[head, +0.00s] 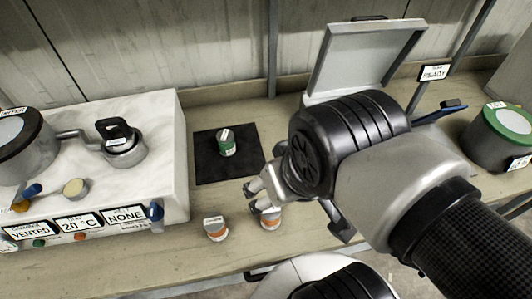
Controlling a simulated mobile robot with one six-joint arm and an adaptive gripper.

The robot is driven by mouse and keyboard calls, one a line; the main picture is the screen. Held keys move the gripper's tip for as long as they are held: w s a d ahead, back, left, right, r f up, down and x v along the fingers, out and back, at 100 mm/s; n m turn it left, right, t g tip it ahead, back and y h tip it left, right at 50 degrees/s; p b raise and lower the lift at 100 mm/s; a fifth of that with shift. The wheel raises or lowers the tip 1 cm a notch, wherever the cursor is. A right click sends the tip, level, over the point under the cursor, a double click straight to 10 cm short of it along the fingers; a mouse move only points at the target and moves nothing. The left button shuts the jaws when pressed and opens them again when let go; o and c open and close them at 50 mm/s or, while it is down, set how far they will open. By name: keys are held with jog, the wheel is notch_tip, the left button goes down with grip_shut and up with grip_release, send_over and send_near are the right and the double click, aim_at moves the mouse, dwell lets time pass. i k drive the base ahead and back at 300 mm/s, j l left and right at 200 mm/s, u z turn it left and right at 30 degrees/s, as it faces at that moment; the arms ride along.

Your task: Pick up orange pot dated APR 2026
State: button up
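Two small pots with orange bands and pale lids stand on the bench's front part: a left orange pot (216,230) in plain view and a right orange pot (271,218) partly covered by my gripper. Their date labels are too small to read, so I cannot tell which is dated APR 2026. My gripper (257,198) hangs just above and behind the right pot, with its fingertips close to the pot's top. My arm hides part of the gripper, and I cannot tell whether it touches the pot or how wide the fingers stand.
A green pot (226,143) stands on a black mat (205,172). At left is a white unit (165,130) with a small metal vessel (124,148) and readouts. An open-lidded box (362,58) is behind my arm. A large green-topped pot (497,135) stands at right.

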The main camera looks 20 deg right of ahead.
aim_at(270, 218)
jog(key=k+j+z, duration=0.1)
jog(key=j+z, duration=0.2)
jog(key=k+j+z, duration=0.1)
jog(key=j+z, duration=0.25)
jog(key=k+j+z, duration=0.15)
jog(key=z, duration=0.15)
